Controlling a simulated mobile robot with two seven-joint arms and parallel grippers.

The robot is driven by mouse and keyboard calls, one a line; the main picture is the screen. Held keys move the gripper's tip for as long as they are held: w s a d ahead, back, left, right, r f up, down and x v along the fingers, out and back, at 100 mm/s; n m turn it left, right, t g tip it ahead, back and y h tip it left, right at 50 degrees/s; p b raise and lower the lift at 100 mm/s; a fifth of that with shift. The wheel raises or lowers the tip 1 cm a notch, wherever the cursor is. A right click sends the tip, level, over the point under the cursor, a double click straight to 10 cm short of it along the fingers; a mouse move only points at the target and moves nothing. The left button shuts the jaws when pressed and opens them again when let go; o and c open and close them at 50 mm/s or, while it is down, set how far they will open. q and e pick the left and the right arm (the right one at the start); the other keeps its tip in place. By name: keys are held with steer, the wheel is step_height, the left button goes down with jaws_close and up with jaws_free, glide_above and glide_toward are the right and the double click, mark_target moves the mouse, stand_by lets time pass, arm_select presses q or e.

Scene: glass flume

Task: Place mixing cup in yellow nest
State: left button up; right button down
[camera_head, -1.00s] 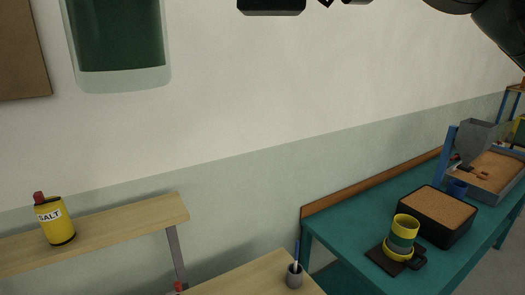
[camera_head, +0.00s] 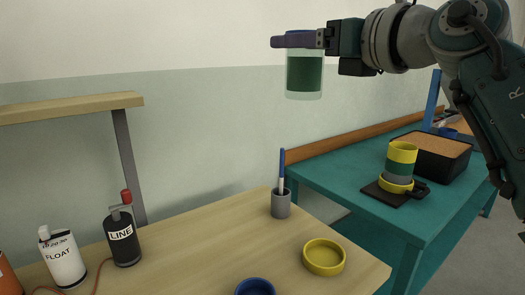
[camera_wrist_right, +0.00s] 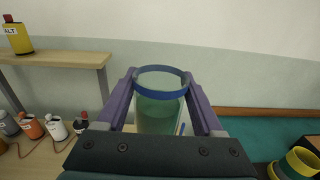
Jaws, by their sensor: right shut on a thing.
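The mixing cup, a clear cup (camera_head: 305,78) with dark green content, hangs upright in the air in the head view. My right gripper (camera_head: 298,40) is shut on it near its rim. In the right wrist view the cup (camera_wrist_right: 160,110) shows a blue rim between the purple fingers. The yellow nest (camera_head: 324,258), a shallow round dish, lies empty on the wooden table, well below the cup and slightly right of it in the head view. My left gripper is not in view.
A blue nest (camera_head: 255,287) and a grey pen holder (camera_head: 281,204) stand near the yellow nest. LINE (camera_head: 123,240) and FLOAT (camera_head: 63,260) bottles are at left, near a raised shelf (camera_head: 70,107). A striped cup (camera_head: 400,160) stands on the teal table (camera_head: 340,195).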

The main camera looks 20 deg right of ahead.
steer(key=d+f+m+h+b, duration=0.1)
steer(key=d+f+h+b, duration=0.2)
steer(key=f, duration=0.4)
steer(key=d+f+m+h+b, duration=0.15)
steer(key=d+f+b, duration=0.25)
steer(key=f, duration=0.4)
arm_select(q)
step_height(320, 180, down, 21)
steer(key=b, duration=1.1)
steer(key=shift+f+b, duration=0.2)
steer(key=shift+b, duration=0.2)
arm_select(e)
steer(key=shift+m+t, duration=0.25)
steer(key=shift+t, duration=0.05)
steer(key=shift+d+f, duration=0.15)
steer(key=shift+f, duration=4.8)
steer(key=shift+d+f, duration=0.15)
steer(key=shift+f, duration=4.75)
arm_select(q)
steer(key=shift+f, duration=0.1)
arm_select(e)
steer(key=shift+f, duration=0.1)
steer(key=shift+f, duration=0.15)
jaws_free()
